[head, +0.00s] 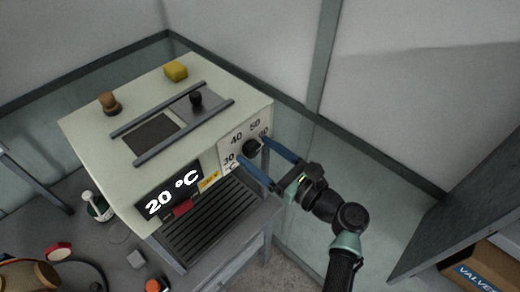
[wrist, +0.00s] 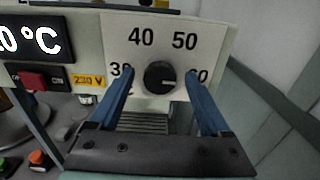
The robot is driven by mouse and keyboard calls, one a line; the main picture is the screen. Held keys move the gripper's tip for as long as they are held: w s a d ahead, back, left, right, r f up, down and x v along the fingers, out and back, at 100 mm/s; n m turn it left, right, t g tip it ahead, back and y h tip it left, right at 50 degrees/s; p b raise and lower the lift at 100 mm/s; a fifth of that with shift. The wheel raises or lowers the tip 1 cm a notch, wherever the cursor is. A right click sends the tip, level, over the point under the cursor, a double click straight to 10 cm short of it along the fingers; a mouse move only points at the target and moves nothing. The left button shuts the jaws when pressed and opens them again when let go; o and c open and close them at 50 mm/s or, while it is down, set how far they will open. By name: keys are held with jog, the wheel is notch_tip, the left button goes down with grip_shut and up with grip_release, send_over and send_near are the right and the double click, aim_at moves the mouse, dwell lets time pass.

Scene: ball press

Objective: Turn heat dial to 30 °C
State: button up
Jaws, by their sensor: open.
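The heat dial (wrist: 160,77) is a round black knob on the pale front panel, with 30, 40, 50 and 60 printed around it. It also shows in the head view (head: 251,147). A light mark on the knob seems to point right. The display (head: 171,193) reads 20 °C; part of it shows in the wrist view (wrist: 36,40). My gripper (wrist: 159,73) is open, its blue fingers one on each side of the dial with visible gaps. The left finger partly covers the 30, the right one part of the 60. I cannot tell how deep the fingertips reach.
A red switch (wrist: 34,80) and a yellow 230 V label (wrist: 88,81) sit left of the dial. A dark slatted tray (head: 215,222) lies below the panel. A yellow block (head: 176,71) and a black-knobbed slide (head: 196,99) are on top. The wall stands behind.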

grip_shut()
dwell(0.4)
